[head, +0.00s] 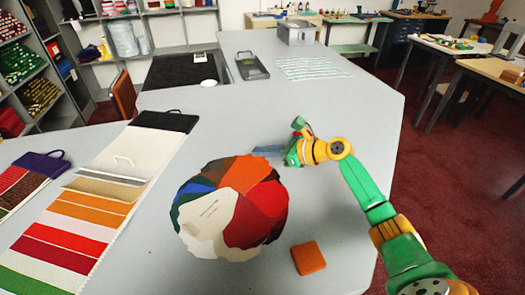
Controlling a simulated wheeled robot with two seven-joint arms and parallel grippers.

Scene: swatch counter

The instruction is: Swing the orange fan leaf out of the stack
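A round fan stack of coloured leaves (205,232) lies on the grey counter, with white, red, dark red, blue, green and brown parts showing. The orange fan leaf (243,172) shows at its far side, partly overlapped by neighbouring leaves. My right gripper (268,150) is just beyond and to the right of the stack's far edge, near the orange leaf. Its blue-grey tip end points left; I cannot tell whether it touches a leaf or whether its fingers are apart. My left gripper is not in view.
An orange square tile (308,257) lies to the right of the stack, near the counter's edge. A long striped swatch card (75,225) lies at the left. A dark clip-topped board (252,67) and striped cloth (312,68) lie farther back. The counter (330,110) between is clear.

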